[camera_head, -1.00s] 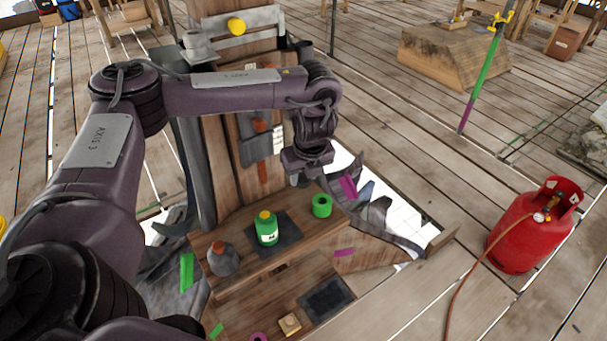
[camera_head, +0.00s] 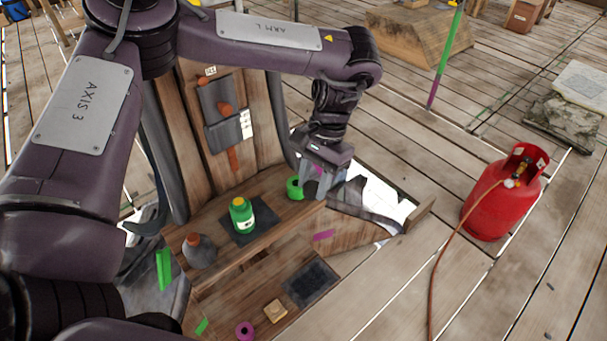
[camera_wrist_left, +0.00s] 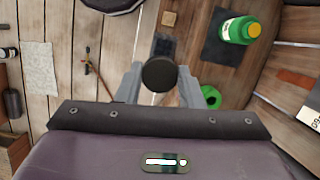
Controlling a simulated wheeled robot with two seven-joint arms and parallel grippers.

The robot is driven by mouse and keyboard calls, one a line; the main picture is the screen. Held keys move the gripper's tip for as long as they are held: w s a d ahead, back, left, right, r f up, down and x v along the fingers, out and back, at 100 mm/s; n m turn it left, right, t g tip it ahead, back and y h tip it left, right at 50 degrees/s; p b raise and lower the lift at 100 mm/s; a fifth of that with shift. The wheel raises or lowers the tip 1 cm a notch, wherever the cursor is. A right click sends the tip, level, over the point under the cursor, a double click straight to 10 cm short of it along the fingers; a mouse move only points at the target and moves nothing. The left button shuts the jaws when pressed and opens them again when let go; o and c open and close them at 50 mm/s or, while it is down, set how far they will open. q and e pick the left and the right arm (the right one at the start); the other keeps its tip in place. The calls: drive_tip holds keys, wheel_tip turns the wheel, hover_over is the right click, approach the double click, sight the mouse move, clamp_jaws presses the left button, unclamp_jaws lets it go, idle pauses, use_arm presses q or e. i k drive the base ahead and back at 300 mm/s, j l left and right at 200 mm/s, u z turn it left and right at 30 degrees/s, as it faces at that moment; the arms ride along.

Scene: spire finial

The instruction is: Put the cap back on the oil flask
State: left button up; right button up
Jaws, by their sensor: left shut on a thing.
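My left gripper (camera_head: 312,192) is shut on a dark round cap (camera_wrist_left: 159,75), which shows between its fingers in the left wrist view. The gripper points down at the right end of the wooden shelf (camera_head: 268,222). A green flask (camera_head: 242,218) with a pale label and a yellow top stands upright on a dark mat, left of the gripper and apart from it. The flask also shows at upper right in the left wrist view (camera_wrist_left: 233,30). The underside of the cap is hidden. My right gripper is not in view.
A green ring (camera_head: 294,188) sits on the shelf close beside the left gripper. A grey cone-shaped vessel (camera_head: 200,252) with an orange-brown top stands left of the flask. A lower shelf holds a dark pad (camera_head: 310,283) and small wooden block (camera_head: 275,311). A red gas cylinder (camera_head: 500,195) stands right.

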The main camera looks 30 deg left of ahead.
sight(241, 211)
drive_tip(key=k+j+u, duration=0.1)
drive_tip(key=u, duration=0.25)
drive_tip(key=j+u, duration=0.15)
drive_tip(key=u, duration=0.2)
drive_tip(key=k+j+u, duration=0.1)
drive_tip(key=u, duration=0.25)
